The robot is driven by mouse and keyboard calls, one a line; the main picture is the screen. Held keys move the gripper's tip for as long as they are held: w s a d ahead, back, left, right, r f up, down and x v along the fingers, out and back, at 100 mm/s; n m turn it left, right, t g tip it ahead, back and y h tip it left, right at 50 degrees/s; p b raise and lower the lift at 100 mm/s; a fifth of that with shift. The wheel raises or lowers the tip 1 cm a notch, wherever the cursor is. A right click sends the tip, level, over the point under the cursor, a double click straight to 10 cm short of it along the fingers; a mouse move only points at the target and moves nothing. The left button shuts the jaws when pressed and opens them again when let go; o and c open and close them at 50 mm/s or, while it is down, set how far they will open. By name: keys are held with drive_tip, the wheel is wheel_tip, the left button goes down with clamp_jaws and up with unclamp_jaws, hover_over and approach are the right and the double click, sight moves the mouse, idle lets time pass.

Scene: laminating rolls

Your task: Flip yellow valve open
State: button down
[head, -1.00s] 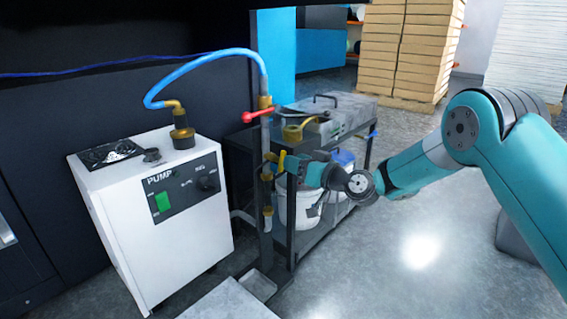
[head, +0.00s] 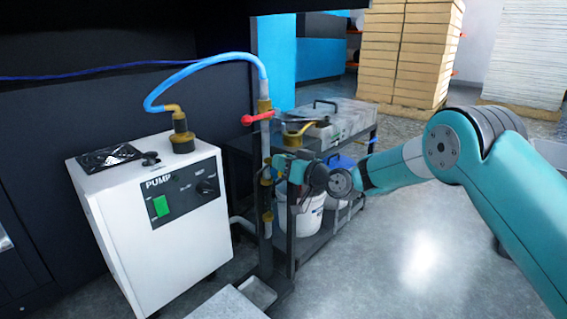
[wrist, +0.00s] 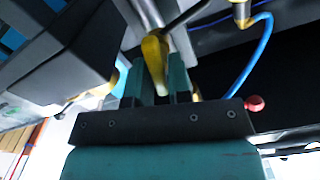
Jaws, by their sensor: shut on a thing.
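The yellow valve handle (wrist: 155,58) shows in the wrist view between the two fingers of my gripper (wrist: 157,80), which is shut on it. In the head view my gripper (head: 286,168) is at the upright pipe (head: 266,146), below the red valve lever (head: 257,118). There the yellow handle is mostly hidden by my gripper, and its angle to the pipe is hard to tell. The red lever sticks out to the left of the pipe. Its red knob also shows in the wrist view (wrist: 255,103).
A white pump (head: 150,225) with a green switch stands left of the pipe, joined to it by a blue hose (head: 205,62). A dark cart (head: 340,222) with a white bucket (head: 308,217) stands close behind my gripper. Open floor lies to the right.

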drive_tip(key=shift+s+f+n+b, duration=0.1)
drive_tip(key=shift+f+n+b, duration=0.1)
drive_tip(key=shift+n+b, duration=0.65)
drive_tip(key=shift+r+n, duration=0.15)
drive_tip(key=shift+n, duration=0.6)
drive_tip(key=c, duration=1.1)
unclamp_jaws()
drive_tip(key=p+v, duration=0.3)
drive_tip(key=v, duration=1.4)
drive_tip(key=shift+s+d+p, duration=0.15)
drive_tip(key=shift+s+p, duration=0.05)
drive_tip(key=shift+p, duration=0.1)
